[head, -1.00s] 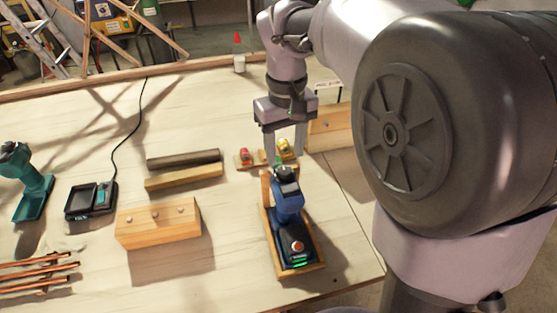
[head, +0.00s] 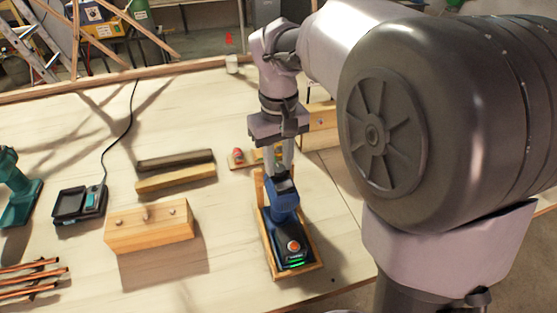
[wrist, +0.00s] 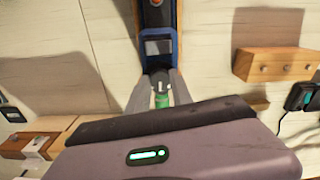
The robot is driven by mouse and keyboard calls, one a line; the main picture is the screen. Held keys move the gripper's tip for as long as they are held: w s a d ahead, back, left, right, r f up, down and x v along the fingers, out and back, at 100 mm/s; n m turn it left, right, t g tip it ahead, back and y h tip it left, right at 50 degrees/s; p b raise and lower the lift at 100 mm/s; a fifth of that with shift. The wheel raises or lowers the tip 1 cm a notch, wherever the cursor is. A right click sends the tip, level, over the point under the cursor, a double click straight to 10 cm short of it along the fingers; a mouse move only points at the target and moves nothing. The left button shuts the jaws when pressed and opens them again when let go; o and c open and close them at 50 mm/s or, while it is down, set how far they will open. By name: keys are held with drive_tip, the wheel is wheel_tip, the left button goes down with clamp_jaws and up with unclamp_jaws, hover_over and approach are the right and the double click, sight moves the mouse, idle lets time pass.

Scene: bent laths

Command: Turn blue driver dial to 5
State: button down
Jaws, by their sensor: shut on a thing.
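My gripper (head: 281,168) points down at the driver's dark top end. The wrist view also shows the blue driver (wrist: 157,33), with the two fingers of my gripper (wrist: 158,72) at its dark end. The jaws are shut on the dial there. The fingers hide the dial, and its number cannot be read.
A small board with a red piece (head: 238,156) lies just behind the driver. A wooden block with pegs (head: 150,228), two bars (head: 176,178), a black charger (head: 78,204) and a teal tool (head: 20,200) lie to the left. Bare table lies between them.

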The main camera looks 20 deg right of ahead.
drive_tip(key=m+p, duration=0.1)
drive_tip(key=m, duration=0.2)
drive_tip(key=m+p, duration=0.1)
drive_tip(key=m, duration=0.2)
drive_tip(key=shift+m, duration=0.4)
drive_tip(key=m, duration=0.3)
drive_tip(key=shift+m+p, duration=0.3)
drive_tip(key=shift+p, duration=0.05)
drive_tip(key=shift+m, duration=1.8)
